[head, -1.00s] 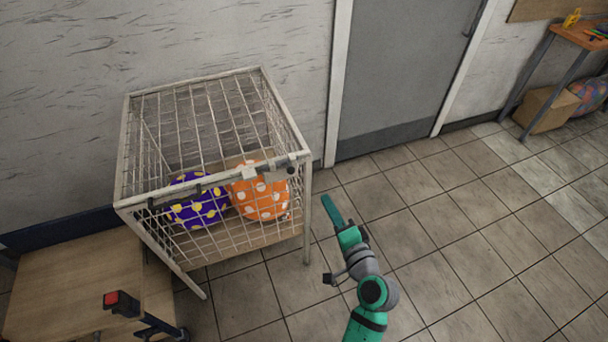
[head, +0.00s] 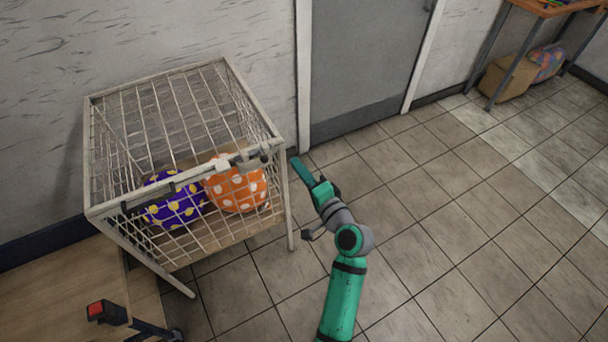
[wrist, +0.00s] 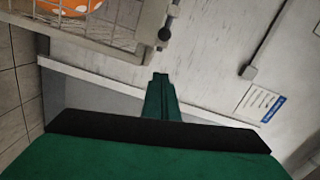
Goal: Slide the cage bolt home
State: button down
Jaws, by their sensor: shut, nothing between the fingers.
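The wire cage (head: 180,90) stands against the wall, with a purple balloon with yellow dots (head: 172,200) and an orange balloon with white dots (head: 237,188) inside. The cage bolt (head: 236,160) is a pale bar with a dark end along the front top edge, near the right corner. In the wrist view a dark round knob (wrist: 164,33) shows at the cage corner, with a small pale fitting (wrist: 172,10) above it. My gripper (head: 299,164) is shut and empty, just right of the cage's front right corner and apart from the bolt. It also shows in the wrist view (wrist: 160,78).
A grey door (head: 365,60) is behind my gripper. A wooden table (head: 60,290) with a red-topped part (head: 96,309) is at the lower left. A cardboard box (head: 508,77) sits under a bench at the far right. The tiled floor at right is clear.

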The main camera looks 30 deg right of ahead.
jog(key=w+a+f, duration=0.1)
jog(key=w+a, duration=0.3)
jog(key=w, duration=0.1)
jog(key=shift+a, duration=0.15)
jog(key=shift+a, duration=0.1)
dwell(0.4)
